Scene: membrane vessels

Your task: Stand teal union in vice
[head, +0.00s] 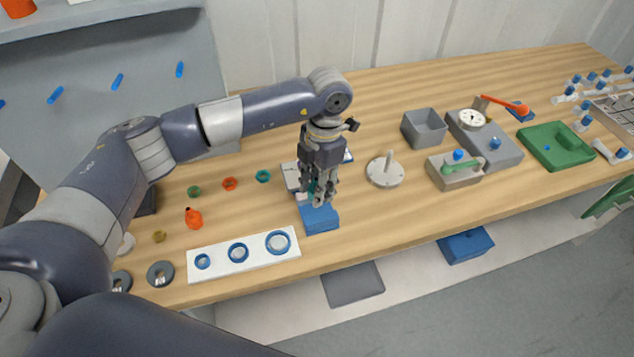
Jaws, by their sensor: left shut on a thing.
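My left gripper (322,197) points straight down over the blue block-shaped vice (320,220), near the front edge of the bench. It is shut on a small teal piece (311,187), which looks like the teal union and shows only partly between the fingers. The fingers hide most of the union and the back of the vice. I cannot tell whether the union touches the vice. My right gripper is not in view.
A white plate with several blue rings (212,273) lies left of the vice. Green, red and teal rings (264,176) lie behind it. A round base with a peg (385,172) stands to the right, then a grey bin (424,128). Bare wood lies between.

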